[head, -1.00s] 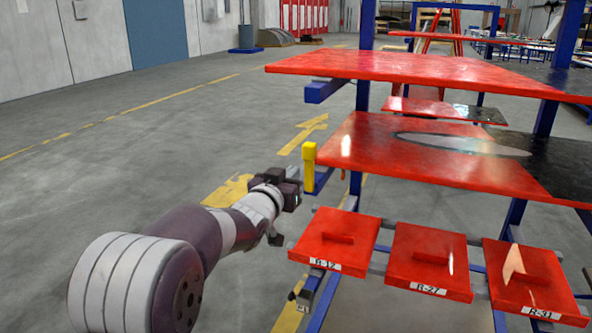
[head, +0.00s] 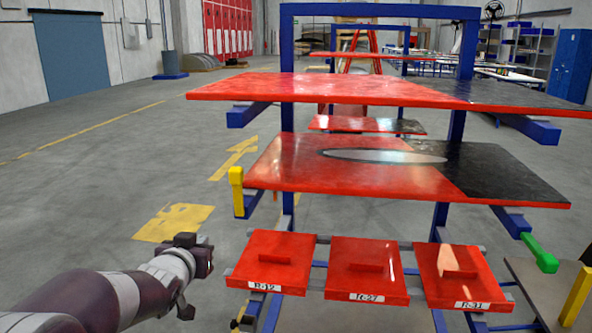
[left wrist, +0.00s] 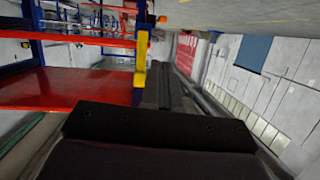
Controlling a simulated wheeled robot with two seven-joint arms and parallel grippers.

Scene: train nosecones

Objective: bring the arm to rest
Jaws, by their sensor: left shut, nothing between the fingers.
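My left arm reaches in from the lower left of the head view. Its left gripper (head: 208,256) is shut and empty, just left of the rack's low row of red panels. In the left wrist view the dark gripper (left wrist: 165,85) points toward the rack's yellow-ended part (left wrist: 141,68). My right gripper does not show.
A blue rack (head: 287,130) holds red and black shelf panels (head: 300,88). Below are red blocks labelled R-12 (head: 270,271), R-27 (head: 365,280) and R-31 (head: 465,288). A yellow-ended upright (head: 237,177) juts from the rack's left side.

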